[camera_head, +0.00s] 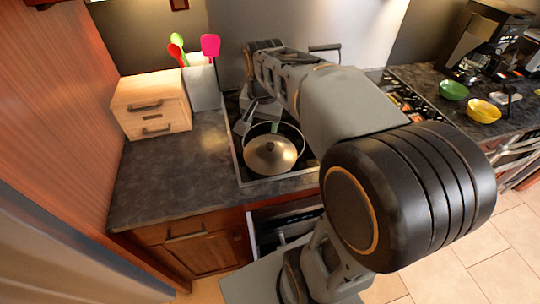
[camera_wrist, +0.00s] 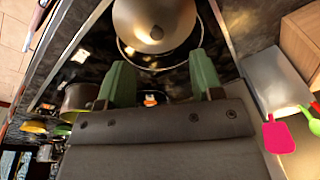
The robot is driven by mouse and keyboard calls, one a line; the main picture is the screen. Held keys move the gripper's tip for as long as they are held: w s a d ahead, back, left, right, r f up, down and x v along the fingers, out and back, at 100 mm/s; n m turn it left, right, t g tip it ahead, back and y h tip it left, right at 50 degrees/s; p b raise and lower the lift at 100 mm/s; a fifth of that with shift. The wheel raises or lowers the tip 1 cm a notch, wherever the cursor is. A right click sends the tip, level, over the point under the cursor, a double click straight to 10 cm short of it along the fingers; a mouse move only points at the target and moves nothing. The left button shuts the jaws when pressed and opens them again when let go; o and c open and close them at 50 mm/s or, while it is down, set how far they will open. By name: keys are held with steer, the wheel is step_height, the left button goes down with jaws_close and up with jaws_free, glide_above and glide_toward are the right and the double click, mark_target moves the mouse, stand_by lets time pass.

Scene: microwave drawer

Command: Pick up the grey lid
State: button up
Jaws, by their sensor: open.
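The grey lid (camera_head: 270,154) is a round, shiny metal dome with a small knob. It lies over a dark pan (camera_head: 291,131) on the stove, and part of the pan's rim shows behind it. I cannot tell whether it sits flat. In the wrist view the lid (camera_wrist: 155,18) is at the top centre, just beyond my fingertips. My gripper (camera_wrist: 160,75) has two green fingers spread apart with nothing between them. In the head view my gripper (camera_head: 270,118) is at the back of the pan, partly hidden by my arm.
A utensil holder (camera_head: 203,85) and a wooden drawer box (camera_head: 151,104) stand left of the stove. Green (camera_head: 453,90) and yellow (camera_head: 483,111) bowls are on the right counter. Another pot (camera_wrist: 80,97) shows in the wrist view. The front left counter (camera_head: 165,187) is clear.

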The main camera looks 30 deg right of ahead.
steer(key=w+d+f+m+g+b, duration=0.2)
steer(key=w+d+f+m, duration=0.1)
steer(key=w+d+m, duration=0.2)
glide_above(269, 145)
steer(key=f, duration=0.8)
steer(key=shift+w+d+f, duration=0.15)
steer(key=shift+w+d, duration=0.05)
steer(key=shift+d, duration=0.1)
steer(key=shift+s+a+f+p, duration=0.1)
steer(key=shift+f+p, duration=0.2)
steer(key=shift+f, duration=1.1)
steer(key=shift+s+a+f+p, duration=0.1)
steer(key=shift+f+p, duration=0.2)
steer(key=shift+f, duration=1.05)
jaws_close()
steer(key=shift+r, duration=0.1)
